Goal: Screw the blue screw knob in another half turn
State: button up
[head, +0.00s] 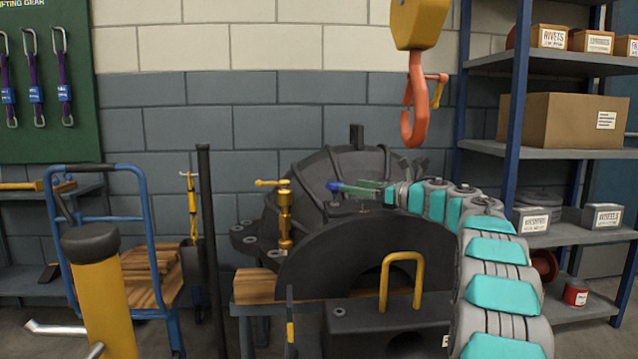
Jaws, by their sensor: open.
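The blue screw knob (332,186) is a small blue spot on the near side of the dark grey ribbed casing (325,165), just left of my gripper's fingertips. My gripper (345,189) has green fingers and reaches in from the right along my grey and turquoise arm. It is open, with its fingertips at the knob. At this size I cannot tell whether the fingers touch the knob or stand around it. The knob's screw shaft is hidden.
A brass fitting with a yellow handle (285,215) stands left of the knob. An orange crane hook (414,105) hangs above right. A yellow U-shaped handle (401,258) rises in front. A black upright bar (208,230) and blue trolley (100,180) stand left, a shelf rack (512,120) right.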

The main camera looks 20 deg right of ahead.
aim_at(335, 183)
jog(key=p+x, duration=0.1)
jog(key=x, duration=0.5)
jog(key=shift+w+a+p, duration=0.2)
jog(key=shift+p, duration=0.2)
jog(key=shift+w+a+f, duration=0.1)
jog(key=shift+w+a, duration=0.25)
jog(key=shift+w, duration=0.15)
jog(key=shift+c, duration=0.2)
jog(key=c, duration=1.3)
jog(key=shift+s+d+m+h+b, duration=0.1)
jog(key=shift+m+h+b, duration=0.25)
jog(key=shift+b, duration=0.55)
